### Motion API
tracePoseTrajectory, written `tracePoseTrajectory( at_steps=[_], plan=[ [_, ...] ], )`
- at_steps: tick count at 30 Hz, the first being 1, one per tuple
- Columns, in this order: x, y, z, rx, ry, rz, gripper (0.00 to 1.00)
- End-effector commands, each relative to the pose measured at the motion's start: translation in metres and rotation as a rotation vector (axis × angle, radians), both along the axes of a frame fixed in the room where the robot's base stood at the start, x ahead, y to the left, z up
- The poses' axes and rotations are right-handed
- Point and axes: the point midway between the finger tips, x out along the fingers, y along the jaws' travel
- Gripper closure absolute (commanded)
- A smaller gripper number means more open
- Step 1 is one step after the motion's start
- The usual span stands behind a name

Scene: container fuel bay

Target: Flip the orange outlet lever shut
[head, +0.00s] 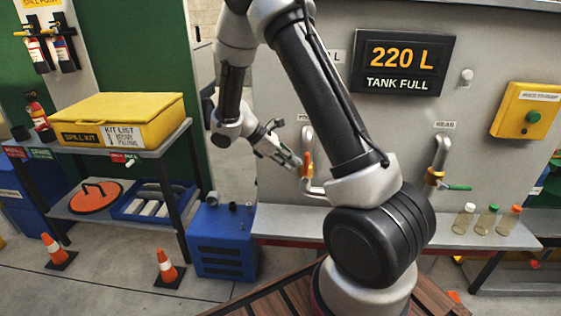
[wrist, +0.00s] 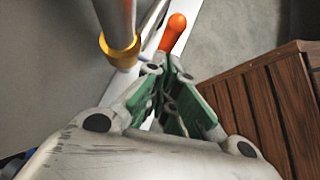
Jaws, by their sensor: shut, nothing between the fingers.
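The orange outlet lever (head: 307,158) is on the left outlet pipe (head: 307,134) of the grey panel and looks roughly upright in the head view. In the wrist view the orange lever (wrist: 174,33) lies just beyond my fingertips, beside the pipe's brass collar (wrist: 120,50). My gripper (head: 296,163) is at the lever's left side in the head view, shut and empty; its green-padded fingers (wrist: 165,66) show in the wrist view. I cannot tell whether the tips touch the lever. My arm hides part of the panel.
A second outlet with a green lever (head: 458,187) stands to the right. Capped bottles (head: 488,221) stand on the shelf's right end. A blue box (head: 222,240) is on the floor below my gripper. A shelf rack with a yellow spill kit (head: 122,112) is left.

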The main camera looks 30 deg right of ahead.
Motion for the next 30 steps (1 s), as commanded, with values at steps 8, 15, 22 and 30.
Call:
tracePoseTrajectory(
  at_steps=[8, 15, 22, 30],
  plan=[
    [-0.0015, -0.0035, 0.0000, 0.000, 0.000, 0.000, 1.00],
    [-0.0019, -0.0039, 0.0005, 0.006, -0.004, 0.000, 1.00],
    [-0.0038, -0.0066, 0.0028, 0.045, -0.030, 0.000, 1.00],
    [-0.0062, -0.0099, 0.0046, 0.077, -0.052, -0.002, 1.00]
  ],
)
